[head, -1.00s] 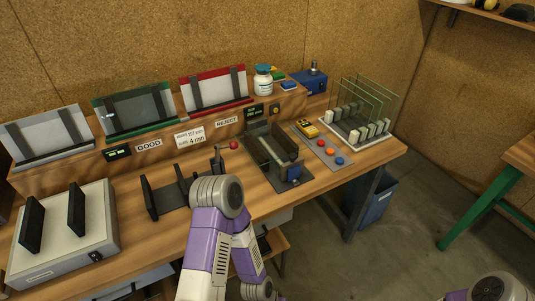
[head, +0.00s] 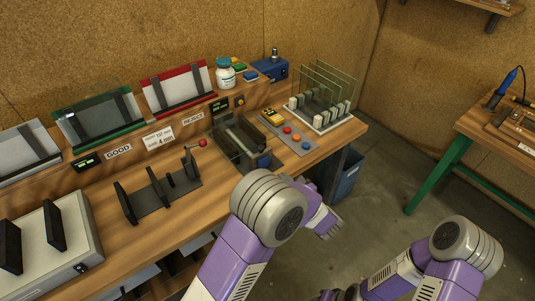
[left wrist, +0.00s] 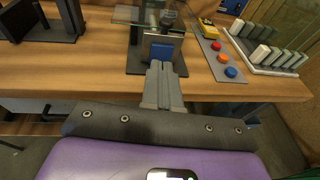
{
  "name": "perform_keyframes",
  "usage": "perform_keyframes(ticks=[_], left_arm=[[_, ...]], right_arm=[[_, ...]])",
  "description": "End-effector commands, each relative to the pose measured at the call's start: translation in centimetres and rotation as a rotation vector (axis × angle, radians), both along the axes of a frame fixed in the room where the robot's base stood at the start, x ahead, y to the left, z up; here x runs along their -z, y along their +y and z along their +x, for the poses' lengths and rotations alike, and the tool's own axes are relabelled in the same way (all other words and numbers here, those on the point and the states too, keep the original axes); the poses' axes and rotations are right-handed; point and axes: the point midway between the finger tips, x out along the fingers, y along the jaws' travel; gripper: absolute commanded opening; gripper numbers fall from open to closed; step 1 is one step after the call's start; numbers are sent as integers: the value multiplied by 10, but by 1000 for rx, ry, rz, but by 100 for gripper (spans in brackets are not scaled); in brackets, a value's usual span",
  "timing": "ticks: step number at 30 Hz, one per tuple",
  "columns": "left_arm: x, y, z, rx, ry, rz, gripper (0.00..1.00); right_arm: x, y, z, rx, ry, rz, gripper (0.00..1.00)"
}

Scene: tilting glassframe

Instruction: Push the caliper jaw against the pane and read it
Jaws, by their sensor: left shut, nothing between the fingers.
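The caliper gauge (head: 228,150) is a dark trough with a pale strip along it, standing on the bench. Its blue jaw block (head: 264,160) is at the near end and also shows in the left wrist view (left wrist: 160,53). A clear greenish pane (left wrist: 128,15) shows above the dark base, behind the blue block. My left gripper (left wrist: 158,68) is shut and empty, its fingertips pointing at the blue block. They overlap its lower edge in the picture; I cannot tell whether they touch. In the head view my forearm partly hides that hand. My right gripper is out of view.
Right of the gauge are a panel with red and blue buttons (head: 297,138), a yellow device (head: 272,117) and a rack of glass panes (head: 323,118). A dark fixture with a red-knobbed lever (head: 202,143) stands left. A small lit display (head: 220,105) is behind the gauge.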

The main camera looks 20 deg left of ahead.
Motion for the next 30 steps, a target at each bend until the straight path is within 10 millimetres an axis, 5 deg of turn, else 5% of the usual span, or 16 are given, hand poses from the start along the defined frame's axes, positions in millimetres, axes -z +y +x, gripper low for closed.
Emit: perform_keyframes(ticks=[5, 21, 30], left_arm=[[-11, 2, 13, 20, -34, 35, 0], [11, 74, 87, 16, -30, 31, 0], [15, 89, 104, 19, -29, 30, 0]], right_arm=[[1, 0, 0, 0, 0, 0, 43], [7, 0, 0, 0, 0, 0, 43], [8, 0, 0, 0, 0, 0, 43]])
